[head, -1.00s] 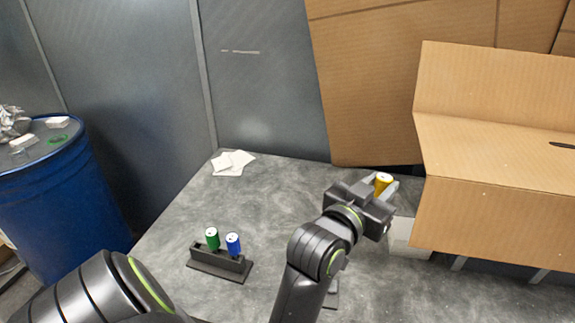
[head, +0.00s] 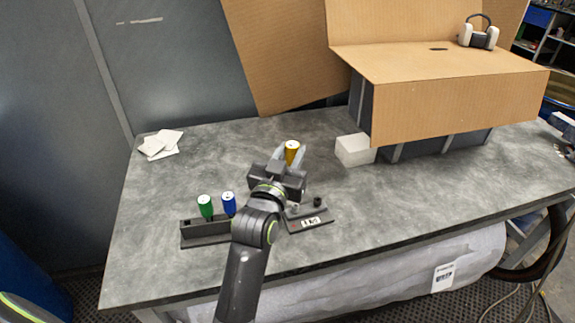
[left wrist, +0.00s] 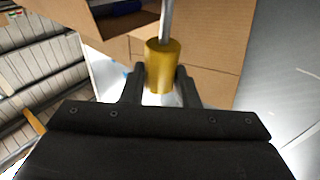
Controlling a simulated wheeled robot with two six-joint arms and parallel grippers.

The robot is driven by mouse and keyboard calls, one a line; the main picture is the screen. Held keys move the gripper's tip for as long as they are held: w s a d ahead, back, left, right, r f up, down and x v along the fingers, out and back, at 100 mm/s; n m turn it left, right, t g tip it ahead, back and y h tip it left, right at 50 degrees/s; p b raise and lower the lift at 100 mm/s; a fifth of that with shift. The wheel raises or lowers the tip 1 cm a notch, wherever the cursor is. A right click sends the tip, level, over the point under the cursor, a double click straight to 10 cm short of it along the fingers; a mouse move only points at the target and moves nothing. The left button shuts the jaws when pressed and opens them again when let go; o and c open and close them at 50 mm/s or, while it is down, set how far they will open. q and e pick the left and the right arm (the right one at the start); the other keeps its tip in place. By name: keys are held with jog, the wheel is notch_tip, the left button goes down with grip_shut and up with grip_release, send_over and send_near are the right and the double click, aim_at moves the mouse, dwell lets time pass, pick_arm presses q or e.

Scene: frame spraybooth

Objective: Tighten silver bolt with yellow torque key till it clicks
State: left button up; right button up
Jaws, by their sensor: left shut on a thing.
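The yellow torque key (head: 292,151) is held between the fingers of my left gripper (head: 290,160), above the table's middle. In the left wrist view, the fingers (left wrist: 160,88) are shut on its yellow handle (left wrist: 162,64), and its metal shaft (left wrist: 166,18) runs off the top edge. A dark fixture plate (head: 310,223) with small upright posts and a white label lies just right of my left arm. I cannot tell which post is the silver bolt; part of the plate is hidden by my arm. My right gripper is not in view.
A dark key rack (head: 206,236) holds a green key (head: 205,207) and a blue key (head: 228,203) left of my arm. A white block (head: 355,150) stands by the cardboard box (head: 450,107). White papers (head: 160,143) lie at the back left. The right front tabletop is clear.

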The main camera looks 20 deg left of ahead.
pick_arm(q)
jog(key=shift+w+d+f, duration=0.15)
jog(key=shift+w+f, duration=0.05)
jog(key=shift+f, duration=0.2)
jog(key=shift+w+d+f, duration=0.1)
jog(key=shift+w+f, duration=0.05)
jog(key=shift+f, duration=0.25)
jog(key=shift+w+d+f, duration=0.15)
jog(key=shift+w+f, duration=0.05)
jog(key=shift+f, duration=0.1)
jog(key=shift+w+d, duration=0.1)
jog(key=shift+w, duration=0.05)
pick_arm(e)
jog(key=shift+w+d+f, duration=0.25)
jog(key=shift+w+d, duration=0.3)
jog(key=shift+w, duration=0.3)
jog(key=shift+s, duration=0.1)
